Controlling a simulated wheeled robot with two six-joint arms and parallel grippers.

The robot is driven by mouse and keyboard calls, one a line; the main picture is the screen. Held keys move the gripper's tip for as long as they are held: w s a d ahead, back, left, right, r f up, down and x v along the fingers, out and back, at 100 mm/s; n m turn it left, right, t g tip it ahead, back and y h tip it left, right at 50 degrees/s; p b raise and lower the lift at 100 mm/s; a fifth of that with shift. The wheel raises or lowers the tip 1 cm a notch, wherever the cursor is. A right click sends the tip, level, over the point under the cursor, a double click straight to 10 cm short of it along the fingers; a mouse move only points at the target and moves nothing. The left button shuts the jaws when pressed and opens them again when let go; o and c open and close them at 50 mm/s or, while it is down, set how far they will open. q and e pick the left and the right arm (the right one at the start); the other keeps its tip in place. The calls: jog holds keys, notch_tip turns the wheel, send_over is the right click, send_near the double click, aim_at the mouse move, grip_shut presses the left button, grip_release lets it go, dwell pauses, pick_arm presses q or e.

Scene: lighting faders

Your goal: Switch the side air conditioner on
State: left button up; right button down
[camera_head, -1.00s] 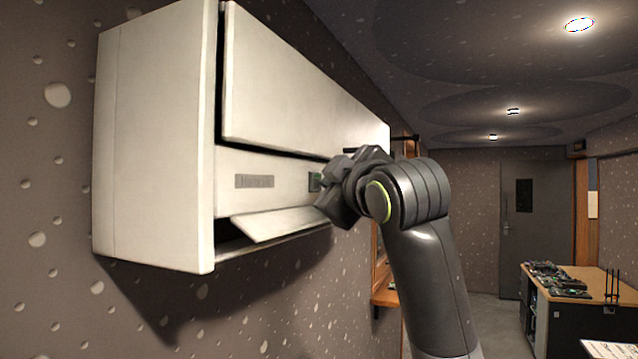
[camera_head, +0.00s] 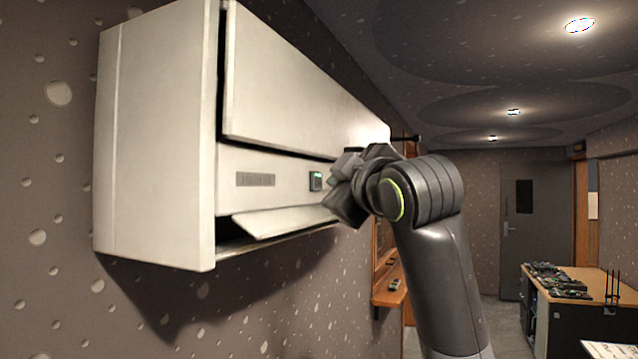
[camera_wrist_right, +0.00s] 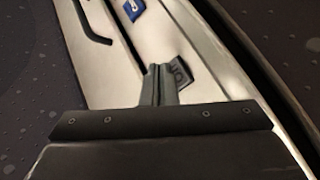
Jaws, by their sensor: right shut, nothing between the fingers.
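The white air conditioner (camera_head: 165,140) hangs on the left wall, with its front facing right. The left gripper is not in view.
A flap (camera_head: 285,222) stands out along the unit's lower edge. A wooden shelf (camera_head: 390,292) is on the wall behind my right arm. A desk with equipment (camera_head: 590,282) stands at the right, and a grey door (camera_head: 530,230) is at the back.

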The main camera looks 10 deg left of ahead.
jog(key=d, duration=0.1)
jog(key=s+d, duration=0.1)
jog(key=d, duration=0.3)
jog(key=shift+s+d+b, duration=0.25)
jog(key=shift+s+b, duration=0.1)
jog(key=shift+b, duration=0.05)
